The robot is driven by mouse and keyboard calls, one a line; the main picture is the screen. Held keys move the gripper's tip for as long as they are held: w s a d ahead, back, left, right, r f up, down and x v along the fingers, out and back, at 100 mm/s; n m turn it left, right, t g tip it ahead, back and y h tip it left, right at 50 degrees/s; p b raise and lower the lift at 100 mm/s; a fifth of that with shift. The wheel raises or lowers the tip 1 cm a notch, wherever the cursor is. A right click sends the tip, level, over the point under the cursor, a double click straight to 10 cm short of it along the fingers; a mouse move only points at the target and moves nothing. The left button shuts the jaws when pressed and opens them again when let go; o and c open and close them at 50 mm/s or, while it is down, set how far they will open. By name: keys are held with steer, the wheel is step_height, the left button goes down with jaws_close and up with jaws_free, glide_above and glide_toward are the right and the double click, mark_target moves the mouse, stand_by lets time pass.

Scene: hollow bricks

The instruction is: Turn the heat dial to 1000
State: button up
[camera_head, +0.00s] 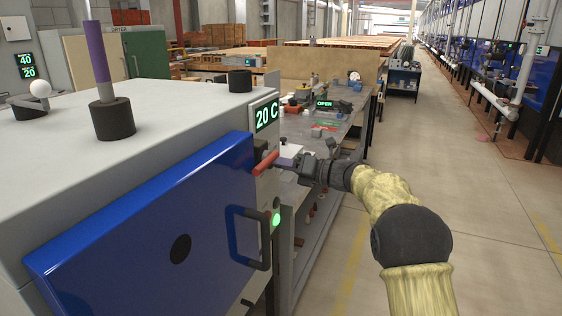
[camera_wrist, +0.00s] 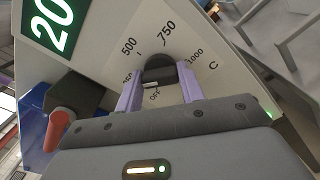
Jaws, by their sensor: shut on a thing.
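The heat dial (camera_wrist: 160,68) is a black knob on the light front panel, marked OFF, 250, 500, 750 and 1000 C around it. A small pale mark on the knob lies toward OFF. My gripper (camera_wrist: 160,88) has its purple fingers on both sides of the knob and is shut on it. In the head view my gripper (camera_head: 286,163) reaches the furnace front from the right, and the dial itself is hard to make out there. The green display (camera_head: 266,114) above reads 20 C.
A red-tipped lever (camera_head: 265,163) sticks out close beside my gripper; it also shows in the wrist view (camera_wrist: 57,128). The blue furnace door (camera_head: 140,220) has a dark handle (camera_head: 262,240). A cluttered workbench (camera_head: 345,125) stands behind. The floor at right is clear.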

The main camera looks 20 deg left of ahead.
steer(key=shift+f+m+p, duration=0.2)
steer(key=shift+m+p, duration=12.1)
steer(key=shift+m, duration=5)
steer(key=shift+s, duration=0.1)
steer(key=o, duration=1)
